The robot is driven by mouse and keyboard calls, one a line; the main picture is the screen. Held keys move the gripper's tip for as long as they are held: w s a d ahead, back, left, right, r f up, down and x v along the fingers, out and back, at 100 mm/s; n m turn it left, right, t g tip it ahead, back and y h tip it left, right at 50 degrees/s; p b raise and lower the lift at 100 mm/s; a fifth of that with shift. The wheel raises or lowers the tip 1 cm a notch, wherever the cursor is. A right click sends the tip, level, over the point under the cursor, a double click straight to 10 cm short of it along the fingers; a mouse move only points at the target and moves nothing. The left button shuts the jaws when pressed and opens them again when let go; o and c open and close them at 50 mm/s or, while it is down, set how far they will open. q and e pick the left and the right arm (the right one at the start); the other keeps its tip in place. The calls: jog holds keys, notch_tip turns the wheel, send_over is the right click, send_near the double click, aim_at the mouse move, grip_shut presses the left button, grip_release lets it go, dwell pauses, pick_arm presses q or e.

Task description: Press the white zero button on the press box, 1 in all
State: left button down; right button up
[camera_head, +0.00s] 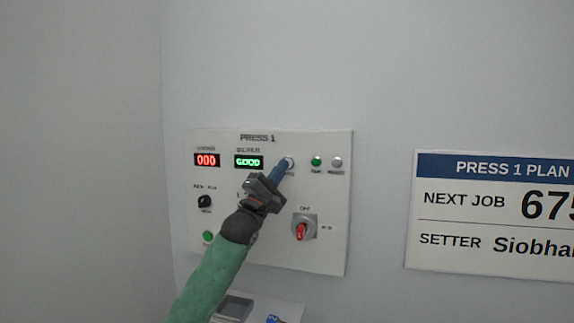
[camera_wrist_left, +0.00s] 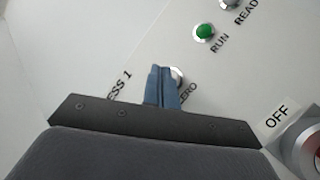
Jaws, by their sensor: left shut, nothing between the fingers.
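The press box (camera_head: 319,262) is a white panel on the wall, headed PRESS 1. Its white zero button (camera_head: 290,162) is in the upper middle, right of the green display, and partly hidden by my left gripper. In the left wrist view the zero button (camera_wrist_left: 178,76) shows just beside the blue fingertips, with the label ZERO partly covered. My left gripper (camera_head: 281,170) is shut and empty, its blue fingertips at or just in front of the button; I cannot tell whether they touch it. The red display (camera_head: 207,160) reads 000 and the green display (camera_head: 248,162) reads GOOD. My right gripper is not in view.
A green RUN light (camera_head: 316,161) and a grey READY light (camera_head: 337,162) sit right of the button. A red-handled switch (camera_head: 301,230) marked OFF is below right. A black knob (camera_head: 205,202) and a green button (camera_head: 208,236) are at left. A plan sign (camera_head: 490,212) hangs at right.

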pick_arm(q)
jog(key=s, duration=0.1)
jog(key=s+a, duration=0.1)
jog(key=s, duration=0.2)
jog(key=shift+s+a, duration=0.25)
jog(key=shift+s, duration=0.15)
dwell(0.4)
dwell(0.4)
